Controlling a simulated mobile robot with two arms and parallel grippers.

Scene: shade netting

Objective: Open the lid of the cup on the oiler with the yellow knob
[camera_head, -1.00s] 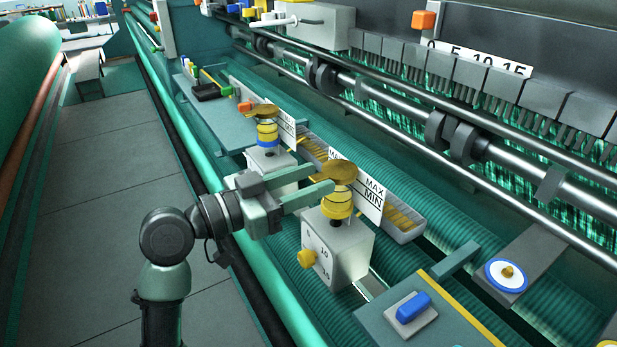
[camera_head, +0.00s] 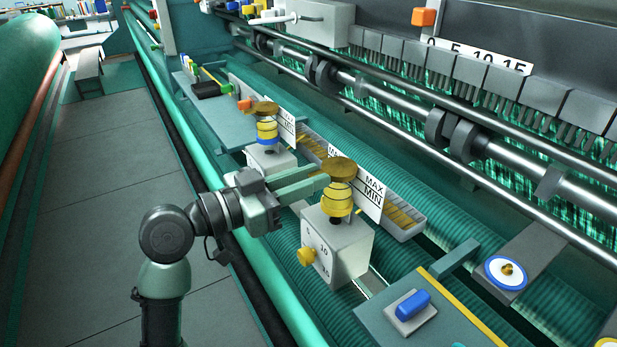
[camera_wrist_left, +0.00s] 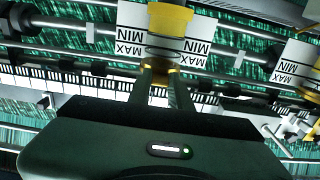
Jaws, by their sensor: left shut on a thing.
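The oiler with the yellow knob (camera_head: 306,257) is a pale grey box (camera_head: 345,243) with a number scale on its front. On top is a yellow ringed cup (camera_head: 337,199), covered by a round brass lid (camera_head: 341,168) lying across it. My left gripper (camera_head: 324,181) reaches in from the left and is shut at the lid's near-left edge, where the fingertips hide the gripped part. In the left wrist view the fingertips (camera_wrist_left: 160,78) close together in front of the yellow cup (camera_wrist_left: 170,20). My right gripper is not in view.
A second oiler (camera_head: 268,158) with a blue-banded cup and brass lid stands just behind. White MAX/MIN cards (camera_head: 372,190) stand close behind the cups. A tray (camera_head: 408,232) lies to the right. A panel with a blue switch (camera_head: 413,305) is in front.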

